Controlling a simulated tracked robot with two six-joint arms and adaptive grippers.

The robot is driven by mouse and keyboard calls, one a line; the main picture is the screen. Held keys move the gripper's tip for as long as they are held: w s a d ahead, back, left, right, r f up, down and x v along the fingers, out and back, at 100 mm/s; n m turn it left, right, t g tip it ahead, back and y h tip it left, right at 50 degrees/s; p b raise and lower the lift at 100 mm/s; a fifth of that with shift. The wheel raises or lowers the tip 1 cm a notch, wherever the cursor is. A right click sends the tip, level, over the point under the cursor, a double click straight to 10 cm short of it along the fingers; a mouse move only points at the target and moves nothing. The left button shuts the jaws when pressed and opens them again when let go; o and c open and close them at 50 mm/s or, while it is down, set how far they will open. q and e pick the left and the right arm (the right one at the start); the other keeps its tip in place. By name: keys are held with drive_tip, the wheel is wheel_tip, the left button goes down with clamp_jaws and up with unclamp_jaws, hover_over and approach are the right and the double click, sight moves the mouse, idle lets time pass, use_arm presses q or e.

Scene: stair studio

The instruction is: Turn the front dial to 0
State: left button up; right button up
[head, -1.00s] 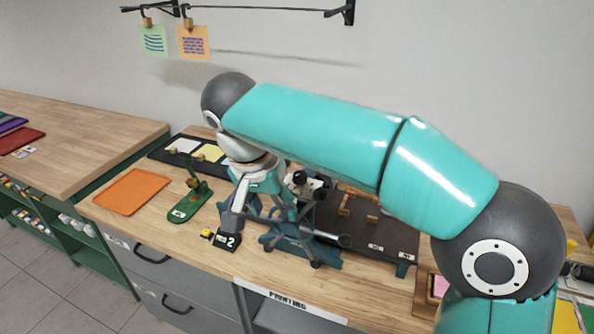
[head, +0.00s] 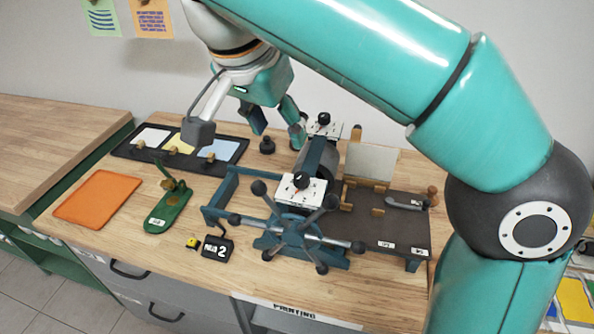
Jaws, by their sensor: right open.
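The printing press (head: 318,160) stands on the wooden bench, with a large spoked handwheel (head: 298,228) at its near end. The front dial (head: 301,181) is a black knob on a white plate at the press's near end; its marks are too small to read. A similar back dial (head: 323,121) sits at the far end. My right gripper (head: 248,134) is open and empty above the bench, left of and beyond the front dial, apart from it. My left gripper is not in view.
A black block marked 2 (head: 216,249) and a small yellow item (head: 193,242) lie left of the wheel. A green stapler-like tool (head: 168,208), an orange tray (head: 98,198) and a dark rack of sheets (head: 125,150) are further left. A dark press bed (head: 395,222) lies right.

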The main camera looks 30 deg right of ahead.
sight(301, 177)
drive_tip(key=b+x, duration=0.1)
drive_tip(key=x, duration=1.4)
drive_tip(key=shift+s+d+b, duration=0.1)
drive_tip(key=shift+d+b, duration=0.1)
drive_tip(key=shift+b, duration=0.15)
clamp_jaws()
